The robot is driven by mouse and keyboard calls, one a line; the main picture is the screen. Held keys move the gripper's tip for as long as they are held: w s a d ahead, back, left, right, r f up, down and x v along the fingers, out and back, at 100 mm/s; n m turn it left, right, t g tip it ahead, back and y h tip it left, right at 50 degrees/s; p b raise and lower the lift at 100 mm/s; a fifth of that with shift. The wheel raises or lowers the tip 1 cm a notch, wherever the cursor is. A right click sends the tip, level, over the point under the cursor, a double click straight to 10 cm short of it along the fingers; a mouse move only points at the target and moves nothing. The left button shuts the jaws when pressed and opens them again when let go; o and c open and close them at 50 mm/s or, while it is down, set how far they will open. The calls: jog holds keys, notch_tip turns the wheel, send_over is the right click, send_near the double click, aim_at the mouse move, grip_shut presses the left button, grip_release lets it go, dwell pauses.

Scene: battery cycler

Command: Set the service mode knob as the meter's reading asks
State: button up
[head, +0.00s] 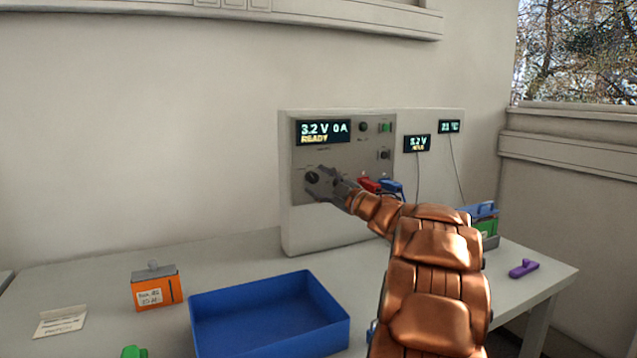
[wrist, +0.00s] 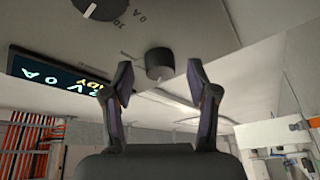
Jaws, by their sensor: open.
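The cycler's grey panel (head: 300,160) stands at the back of the table. Its display (head: 323,132) reads 3.2 V 0 A, READY. A separate small meter (head: 417,143) to the right reads about 3.2 V; its lower line is too small to read. My gripper (head: 328,183) is at the panel's lower left, beside a large dark dial (head: 312,178). In the wrist view, my open gripper (wrist: 160,78) has its fingers either side of a small dark knob (wrist: 158,62), apart from it. That view shows the large dial (wrist: 98,8) marked in A. Which is the service mode knob is not readable.
Red (head: 369,184) and blue (head: 392,187) plugs sit right of my gripper. Another meter (head: 449,126) reads about 21 °C. A blue tray (head: 270,316), an orange battery pack (head: 157,288) and a purple tool (head: 523,268) lie on the table.

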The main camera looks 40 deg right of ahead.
jog(key=v, duration=1.1)
jog(key=shift+s, duration=0.2)
